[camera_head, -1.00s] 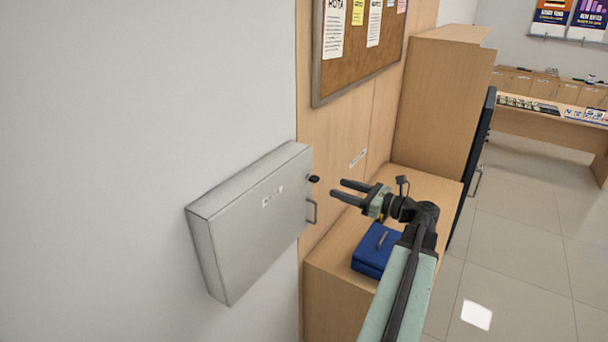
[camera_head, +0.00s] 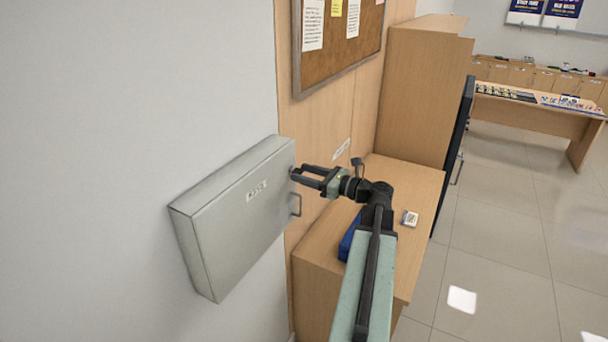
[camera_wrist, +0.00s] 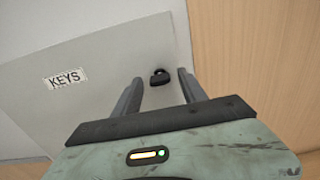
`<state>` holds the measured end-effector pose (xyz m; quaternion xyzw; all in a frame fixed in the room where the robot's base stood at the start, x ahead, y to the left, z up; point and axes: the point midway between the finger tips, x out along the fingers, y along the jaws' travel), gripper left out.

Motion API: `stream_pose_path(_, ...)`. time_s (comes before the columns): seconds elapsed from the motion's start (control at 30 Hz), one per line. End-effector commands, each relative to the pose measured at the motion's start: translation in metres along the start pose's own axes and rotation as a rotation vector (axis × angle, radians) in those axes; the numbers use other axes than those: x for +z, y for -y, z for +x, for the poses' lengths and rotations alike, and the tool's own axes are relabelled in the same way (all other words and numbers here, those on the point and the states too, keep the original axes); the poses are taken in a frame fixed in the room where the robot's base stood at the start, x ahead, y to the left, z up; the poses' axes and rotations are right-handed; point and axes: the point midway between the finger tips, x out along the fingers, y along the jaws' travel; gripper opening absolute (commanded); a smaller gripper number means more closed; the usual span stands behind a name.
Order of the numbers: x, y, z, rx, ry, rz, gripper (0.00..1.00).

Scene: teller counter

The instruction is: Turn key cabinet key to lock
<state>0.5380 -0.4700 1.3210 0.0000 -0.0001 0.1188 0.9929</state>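The grey key cabinet (camera_head: 235,215) hangs on the wall at the left in the head view, its door closed. A label reading KEYS (camera_wrist: 64,79) shows on its door in the wrist view. The black key (camera_wrist: 160,77) sits in the cabinet face near its edge. My gripper (camera_wrist: 158,86) is open, its two fingers on either side of the key with a gap to each. In the head view my gripper (camera_head: 292,174) reaches the cabinet's right edge and hides the key. The cabinet's metal handle (camera_head: 296,204) is just below the fingers.
A wooden counter (camera_head: 410,190) stands behind my arm, with a blue box (camera_head: 349,238) partly hidden by the arm and a small white item (camera_head: 410,218). A cork board (camera_head: 340,45) hangs above. The tiled floor at the right is open.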

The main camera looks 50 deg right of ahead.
Motion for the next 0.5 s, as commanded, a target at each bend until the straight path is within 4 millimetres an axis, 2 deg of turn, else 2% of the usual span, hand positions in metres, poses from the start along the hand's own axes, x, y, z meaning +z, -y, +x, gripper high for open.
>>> stream_pose_path(0.03, 0.0, 0.0, 0.0, 0.0, 0.0, 0.0, 0.34)
stream_pose_path(0.1, 0.0, -0.0001, 0.0, 0.0, 0.0, 0.0, 0.15)
stream_pose_path(0.17, 0.0, -0.0001, 0.0, 0.0, 0.0, 0.0, 0.0)
stream_pose_path(0.5, -0.0001, -0.0022, 0.0025, 0.005, 0.0, -0.037, 0.0)
